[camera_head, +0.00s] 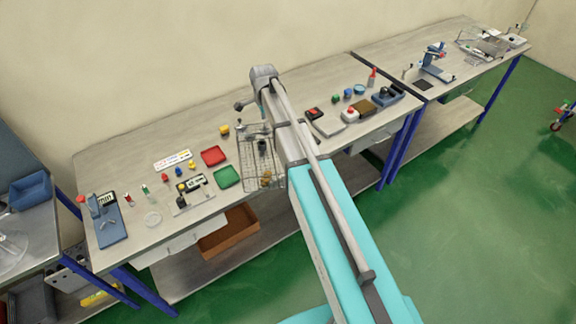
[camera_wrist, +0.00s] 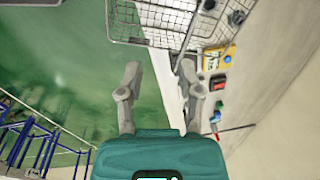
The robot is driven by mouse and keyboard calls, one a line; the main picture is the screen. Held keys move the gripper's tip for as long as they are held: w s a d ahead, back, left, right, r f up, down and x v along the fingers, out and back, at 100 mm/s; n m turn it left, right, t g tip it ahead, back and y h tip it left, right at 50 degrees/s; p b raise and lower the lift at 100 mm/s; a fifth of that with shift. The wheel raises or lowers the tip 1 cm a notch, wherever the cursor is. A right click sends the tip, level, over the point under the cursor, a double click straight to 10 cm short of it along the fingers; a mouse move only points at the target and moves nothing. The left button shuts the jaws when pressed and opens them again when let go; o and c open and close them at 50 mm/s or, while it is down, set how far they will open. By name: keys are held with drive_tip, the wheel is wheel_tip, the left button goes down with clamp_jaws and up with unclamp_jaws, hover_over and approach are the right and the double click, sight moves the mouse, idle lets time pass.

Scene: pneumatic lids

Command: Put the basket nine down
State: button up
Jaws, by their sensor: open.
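A wire basket (camera_head: 250,178) is at the front edge of the middle workbench, with small brown and dark items in it. My arm hides part of its right side in the head view. The basket also shows at the top of the wrist view (camera_wrist: 155,22), cut off by the picture edge. My gripper (camera_wrist: 158,70) is open, its two fingers spread and pointing toward the basket. Nothing shows between the fingers, and a gap seems to lie between them and the basket. Whether the basket rests fully on the bench I cannot tell. I see no number on it.
On the workbench (camera_head: 120,165), a red tray (camera_head: 213,156) and a green tray (camera_head: 227,177) lie left of the basket. A blue device (camera_head: 108,228) stands farther left. A brown bin (camera_head: 229,235) sits below.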

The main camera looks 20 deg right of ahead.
drive_tip(key=s+d+n+g, duration=0.1)
drive_tip(key=s+d+n, duration=0.1)
drive_tip(key=s+n, duration=1.4)
drive_tip(key=s, duration=1)
drive_tip(key=shift+s, duration=0.1)
drive_tip(key=shift+o, duration=0.5)
wheel_tip(320, 180, down, 19)
drive_tip(key=b, duration=1.9)
drive_tip(key=shift+s+a, duration=0.1)
